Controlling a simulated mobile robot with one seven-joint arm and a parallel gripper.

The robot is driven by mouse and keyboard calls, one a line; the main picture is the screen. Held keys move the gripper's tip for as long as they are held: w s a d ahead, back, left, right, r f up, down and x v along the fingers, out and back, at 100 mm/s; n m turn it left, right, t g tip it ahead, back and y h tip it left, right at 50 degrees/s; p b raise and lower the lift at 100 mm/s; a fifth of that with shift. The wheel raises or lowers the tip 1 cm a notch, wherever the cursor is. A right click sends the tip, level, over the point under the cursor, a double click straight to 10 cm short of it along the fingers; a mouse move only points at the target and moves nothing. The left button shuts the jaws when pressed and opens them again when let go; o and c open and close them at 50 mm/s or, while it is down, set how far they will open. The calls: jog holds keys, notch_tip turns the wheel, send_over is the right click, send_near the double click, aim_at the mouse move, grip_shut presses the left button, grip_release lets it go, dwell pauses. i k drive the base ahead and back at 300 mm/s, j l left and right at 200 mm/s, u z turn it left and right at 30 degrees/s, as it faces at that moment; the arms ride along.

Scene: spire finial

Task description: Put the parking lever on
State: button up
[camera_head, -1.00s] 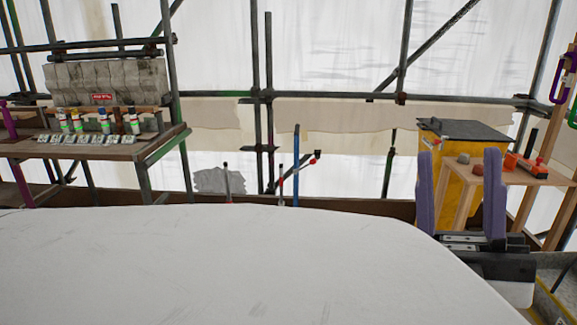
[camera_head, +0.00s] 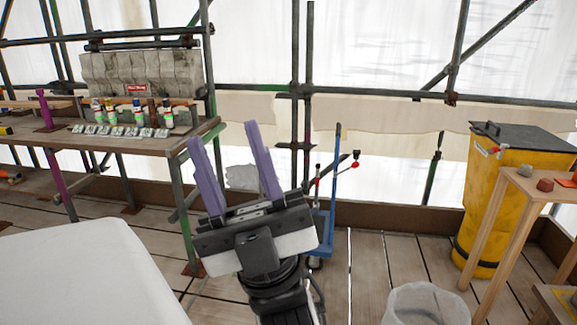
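My gripper (camera_head: 224,140) is in the middle of the head view, pointing up and away. Its two purple fingers stand wide apart with nothing between them. Behind and just right of it is a blue wheeled trolley (camera_head: 335,180), its lower part partly hidden by my gripper and arm. A dark lever with a red part and a dark tip (camera_head: 349,164) slants out to the right by the trolley's upright. A thin upright rod with red on it (camera_head: 317,182) stands to its left. I cannot tell which of these is the parking lever, or how it is set.
A workbench (camera_head: 150,143) with bottles and small blocks stands at left. A large white rounded surface (camera_head: 80,275) fills the lower left. A yellow bin (camera_head: 490,205), a wooden table (camera_head: 540,186) and a translucent bucket (camera_head: 425,305) are at right. Plank floor (camera_head: 375,262) shows between.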

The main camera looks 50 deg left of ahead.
aim_at(356, 164)
jog(key=i+j+u, duration=0.1)
jog(key=j+u, duration=0.3)
jog(key=i+j+u, duration=0.1)
jog(key=u, duration=0.3)
jog(key=i+j, duration=0.2)
jog(key=j, duration=0.15)
jog(key=i+j, duration=0.15)
jog(key=j, duration=0.2)
